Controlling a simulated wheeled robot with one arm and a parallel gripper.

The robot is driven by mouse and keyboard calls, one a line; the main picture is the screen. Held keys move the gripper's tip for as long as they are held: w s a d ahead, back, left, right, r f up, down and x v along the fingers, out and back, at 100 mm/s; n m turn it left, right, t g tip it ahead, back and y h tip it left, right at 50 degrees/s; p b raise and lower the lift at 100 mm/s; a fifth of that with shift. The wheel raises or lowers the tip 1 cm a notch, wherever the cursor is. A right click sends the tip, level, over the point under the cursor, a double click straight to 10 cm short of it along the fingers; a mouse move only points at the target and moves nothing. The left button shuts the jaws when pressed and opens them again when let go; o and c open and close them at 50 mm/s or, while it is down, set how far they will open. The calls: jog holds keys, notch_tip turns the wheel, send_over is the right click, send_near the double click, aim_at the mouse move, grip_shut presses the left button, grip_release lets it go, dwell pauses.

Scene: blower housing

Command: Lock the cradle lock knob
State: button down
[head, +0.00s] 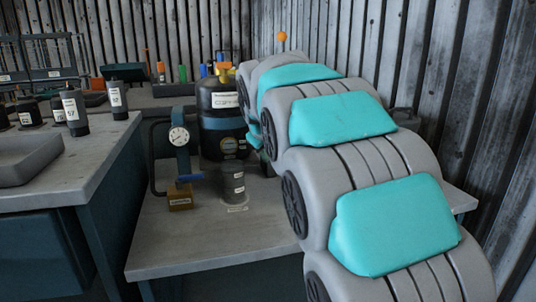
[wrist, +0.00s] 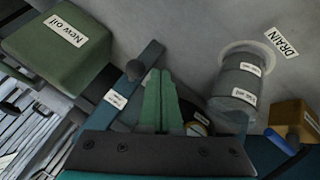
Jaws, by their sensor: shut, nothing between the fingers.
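In the wrist view, my gripper (wrist: 158,73) has two green fingers pressed together with nothing between them. A dark round knob (wrist: 135,69) sits on a teal bar (wrist: 150,52), just left of the fingertips. It may be the cradle lock knob; its label (wrist: 117,98) is too small to read. I cannot tell whether the fingertips touch the knob or whether it is locked. A dark body with a round, light-marked face (wrist: 198,124) shows partly behind the fingers. In the head view my arm hides the gripper and the knob.
A grey labelled cylinder (wrist: 236,80) stands by the DRAIN label (wrist: 283,41). A green New oil box (wrist: 58,38) is at upper left. In the head view, a pressure gauge (head: 179,136), brass block (head: 180,198) and black canister (head: 222,140) stand on the bench (head: 200,240); its front is clear.

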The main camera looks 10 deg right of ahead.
jog(key=s+a+r, duration=0.4)
jog(key=s+r, duration=0.3)
jog(key=s, duration=0.1)
jog(key=shift+a+b, duration=0.15)
jog(key=shift+b, duration=0.15)
